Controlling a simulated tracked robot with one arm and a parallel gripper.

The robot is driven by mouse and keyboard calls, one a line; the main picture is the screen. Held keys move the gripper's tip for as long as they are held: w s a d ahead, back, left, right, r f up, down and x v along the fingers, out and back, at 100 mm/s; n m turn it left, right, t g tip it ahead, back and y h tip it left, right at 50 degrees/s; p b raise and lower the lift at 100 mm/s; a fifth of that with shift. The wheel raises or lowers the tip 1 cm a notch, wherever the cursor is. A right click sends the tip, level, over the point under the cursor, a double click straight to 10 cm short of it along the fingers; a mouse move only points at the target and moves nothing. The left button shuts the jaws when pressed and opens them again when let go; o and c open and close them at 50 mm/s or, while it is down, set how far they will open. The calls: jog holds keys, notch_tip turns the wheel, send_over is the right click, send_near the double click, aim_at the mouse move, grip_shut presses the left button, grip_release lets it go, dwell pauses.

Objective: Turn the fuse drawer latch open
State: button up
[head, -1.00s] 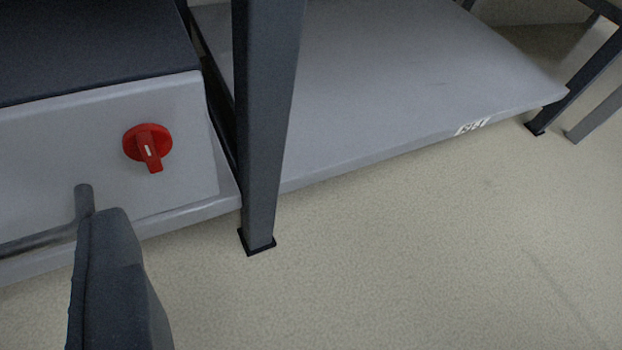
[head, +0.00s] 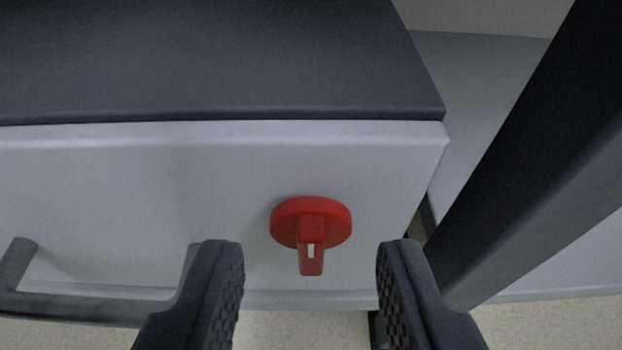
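The red latch (head: 311,224) is a round knob with a raised grip and a white mark, on the right part of the light grey drawer front (head: 120,190). Its grip points down in the picture. My gripper (head: 310,265) is open, with one dark finger to the left of the latch and one to the right. Both fingers are apart from the latch, and nothing is between them but the view of the latch and drawer front. The left finger hides part of the drawer's grey bar handle (head: 80,305).
A dark cover (head: 200,60) lies on top of the drawer unit. A dark upright post (head: 530,150) stands close to the right finger. A grey shelf (head: 475,85) is behind the post. Beige floor (head: 560,325) shows below.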

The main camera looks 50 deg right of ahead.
aim_at(311, 239)
jog(key=shift+b+x, duration=0.3)
jog(key=shift+x, duration=1)
jog(key=c, duration=0.7)
jog(key=shift+o, duration=0.2)
jog(key=shift+d+r, duration=0.1)
jog(key=shift+d, duration=0.05)
